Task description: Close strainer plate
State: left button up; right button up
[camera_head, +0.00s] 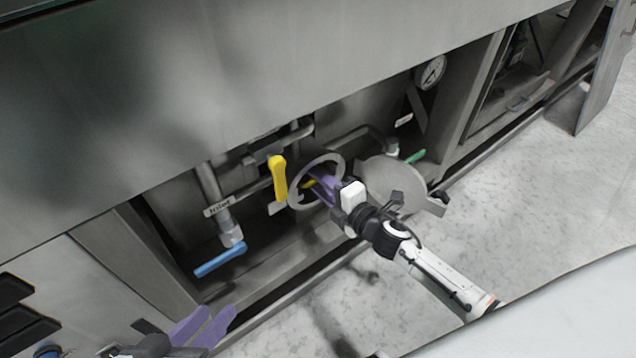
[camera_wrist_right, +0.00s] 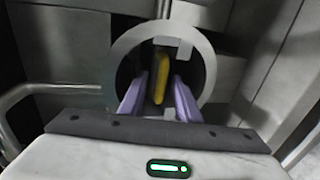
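The strainer plate (camera_head: 392,185) is a round grey disc standing open to the right of a round metal ring opening (camera_head: 332,160). The ring also shows in the right wrist view (camera_wrist_right: 121,52), with a yellow bar (camera_wrist_right: 161,72) inside it. My right gripper (camera_head: 316,180) is at the ring, its purple fingers pointing into the opening. In the wrist view its fingers (camera_wrist_right: 160,95) are apart, with the yellow bar showing between them and gaps on both sides. The plate cannot be made out in the wrist view. My left gripper (camera_head: 215,322) is open and empty at the lower left.
A yellow valve handle (camera_head: 279,178) hangs just left of the ring. A blue handle (camera_head: 220,260) and pipe (camera_head: 212,195) are further left, and a green handle (camera_head: 415,156) is behind the plate. A gauge (camera_head: 430,72) is above. The floor (camera_head: 530,200) at right is clear.

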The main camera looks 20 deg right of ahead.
pick_arm(q)
jog(key=shift+r, duration=0.1)
pick_arm(e)
jog(key=shift+s, duration=0.15)
